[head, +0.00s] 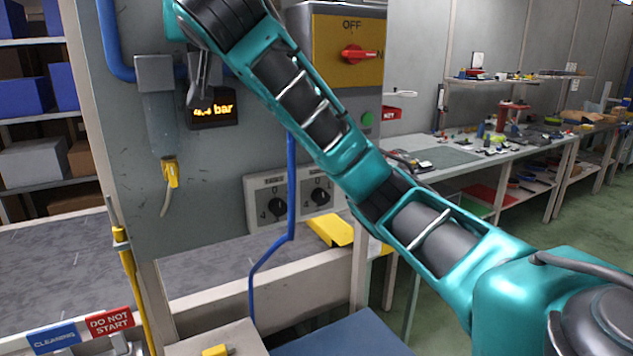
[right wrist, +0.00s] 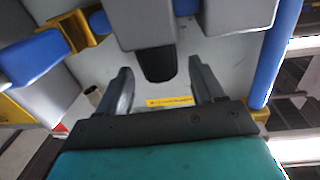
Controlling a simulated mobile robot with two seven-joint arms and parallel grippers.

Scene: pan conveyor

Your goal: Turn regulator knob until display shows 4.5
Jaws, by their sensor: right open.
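The display (head: 212,109) on the grey panel shows glowing yellow digits starting with 4, then "bar"; the digit after the point is hard to read. My right gripper (head: 200,78) is just above the display, its hand near the top edge of the head view. In the right wrist view the right gripper (right wrist: 161,88) is open. A dark rounded part (right wrist: 158,64), possibly the regulator knob, lies between and slightly beyond the fingers, with no clear contact. The knob cannot be made out in the head view. My left gripper is not in view.
A grey filter unit (head: 155,75) with a yellow fitting hangs left of the display. A red OFF/ON switch (head: 358,54), two dials (head: 278,206) and a blue pipe (head: 290,190) are on or near the panel. A workbench (head: 500,150) stands at right.

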